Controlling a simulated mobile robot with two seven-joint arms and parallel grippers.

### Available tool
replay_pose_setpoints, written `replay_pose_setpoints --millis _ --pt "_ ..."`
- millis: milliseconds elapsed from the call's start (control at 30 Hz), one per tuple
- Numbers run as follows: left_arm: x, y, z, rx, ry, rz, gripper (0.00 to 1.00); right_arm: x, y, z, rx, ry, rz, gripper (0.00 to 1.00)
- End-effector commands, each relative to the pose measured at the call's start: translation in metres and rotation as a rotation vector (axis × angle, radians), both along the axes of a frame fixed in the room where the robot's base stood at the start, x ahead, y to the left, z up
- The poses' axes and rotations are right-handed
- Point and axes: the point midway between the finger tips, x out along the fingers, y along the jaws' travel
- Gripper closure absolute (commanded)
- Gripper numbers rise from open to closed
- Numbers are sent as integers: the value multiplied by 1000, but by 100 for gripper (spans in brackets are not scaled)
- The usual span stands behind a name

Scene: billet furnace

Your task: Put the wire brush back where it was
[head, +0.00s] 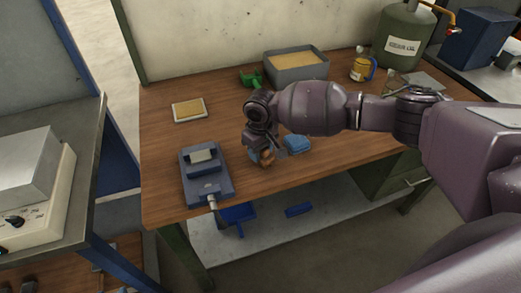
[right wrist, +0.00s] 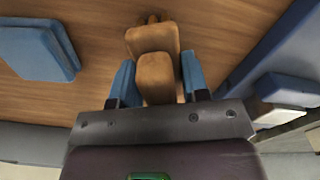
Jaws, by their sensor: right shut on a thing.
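My right gripper (head: 262,156) is low over the wooden workbench, near its front edge. In the right wrist view the blue fingers of my right gripper (right wrist: 158,82) are closed on both sides of a tan wooden piece (right wrist: 155,70), which I take to be the wire brush. In the head view only a small brown part of the wire brush (head: 268,159) shows below the gripper. The bristles are hidden, and I cannot tell whether it touches the bench. My left gripper is out of view.
A blue block (head: 297,143) lies just right of the gripper. A grey-blue device (head: 207,180) stands to the left. Bench space (head: 165,140) at left is clear.

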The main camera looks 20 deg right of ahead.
Motion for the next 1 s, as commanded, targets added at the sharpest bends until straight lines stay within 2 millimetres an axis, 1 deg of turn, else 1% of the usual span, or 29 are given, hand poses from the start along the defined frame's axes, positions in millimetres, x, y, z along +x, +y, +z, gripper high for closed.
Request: replay_pose_setpoints --millis 367,400,533,833,933,1000 --pt "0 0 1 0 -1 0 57 0 0 -3 0 -1 0 80" --pt "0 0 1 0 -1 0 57 0 0 -3 0 -1 0 52" --pt "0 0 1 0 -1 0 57 0 0 -3 0 -1 0 33" --pt "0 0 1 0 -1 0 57 0 0 -1 0 -1 0 33" --pt "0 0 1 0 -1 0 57 1 0 5 0 -1 -1 33" --pt "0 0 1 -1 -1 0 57 1 0 14 1 -2 0 33"
